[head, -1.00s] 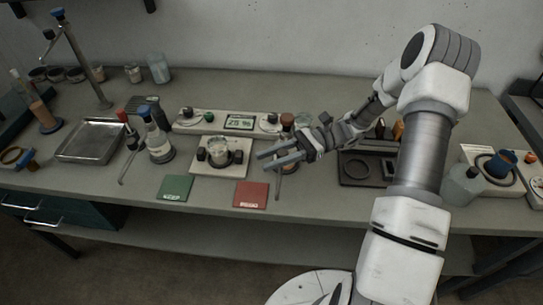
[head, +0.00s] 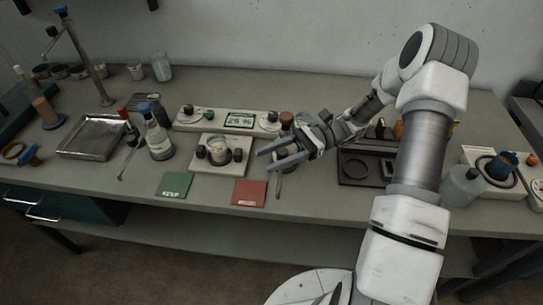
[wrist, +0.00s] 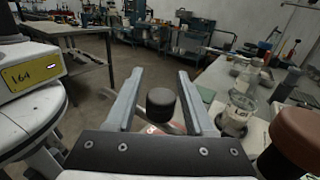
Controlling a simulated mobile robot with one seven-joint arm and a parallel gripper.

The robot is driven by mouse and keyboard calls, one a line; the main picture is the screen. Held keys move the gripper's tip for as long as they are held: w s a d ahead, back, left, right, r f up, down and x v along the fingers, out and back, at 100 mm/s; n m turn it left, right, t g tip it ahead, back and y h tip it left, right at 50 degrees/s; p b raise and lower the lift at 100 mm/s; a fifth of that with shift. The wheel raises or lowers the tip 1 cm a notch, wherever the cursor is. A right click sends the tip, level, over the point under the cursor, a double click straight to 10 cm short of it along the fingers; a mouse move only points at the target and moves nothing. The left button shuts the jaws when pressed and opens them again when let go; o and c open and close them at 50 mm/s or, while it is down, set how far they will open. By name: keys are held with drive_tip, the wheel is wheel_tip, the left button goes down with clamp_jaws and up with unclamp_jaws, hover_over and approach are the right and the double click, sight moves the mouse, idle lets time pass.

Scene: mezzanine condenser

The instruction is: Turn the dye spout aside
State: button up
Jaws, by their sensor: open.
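My gripper (head: 263,160) is open and empty above the bench, its fingers pointing left toward a small white stand (head: 222,170). The stand holds a glass beaker (head: 219,156) between dark knobs. In the wrist view a round black knob (wrist: 160,100) shows between my open fingers (wrist: 160,74), with no finger touching it visibly. Which part is the dye spout is unclear. A brown-capped item (head: 287,118) stands just behind my gripper, partly hidden by it; its brown cap (wrist: 298,138) is close at the right of the wrist view.
A white console with a display (head: 239,121) stands behind the stand. A green card (head: 174,185) and a red card (head: 250,192) lie at the front edge. A flask (head: 157,140), a metal tray (head: 92,138) and a tall post (head: 86,55) are at left. A black tray (head: 355,170) is at right.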

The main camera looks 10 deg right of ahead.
drive_tip(key=shift+o, duration=0.4)
drive_tip(key=shift+d, duration=0.2)
drive_tip(key=b+v, duration=0.1)
drive_tip(key=v, duration=1.6)
drive_tip(key=shift+b, duration=0.4)
